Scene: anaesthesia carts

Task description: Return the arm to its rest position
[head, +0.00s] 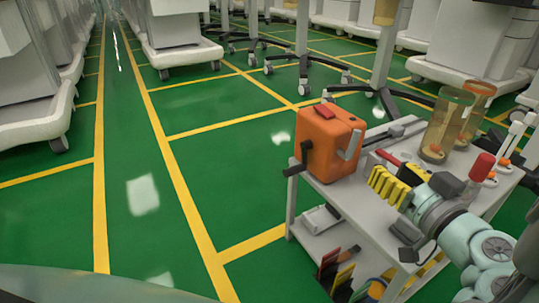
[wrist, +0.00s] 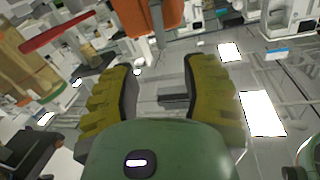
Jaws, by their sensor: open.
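My arm (head: 440,215) reaches in from the right edge of the head view over a grey cart. My gripper (head: 388,187) shows as yellow ribbed fingers above the cart top, just right of an orange box. In the wrist view my gripper (wrist: 160,72) has its two yellow-and-black fingers spread wide apart. Nothing is between them. Whether the fingers touch anything on the cart cannot be told from the head view.
The grey cart (head: 357,208) carries the orange box (head: 328,143), amber cylinders (head: 446,125) and a red-capped item (head: 482,167). Its lower shelf holds tools. Other carts (head: 175,38) and wheeled stands (head: 303,62) stand behind. Green floor (head: 150,215) at left is clear.

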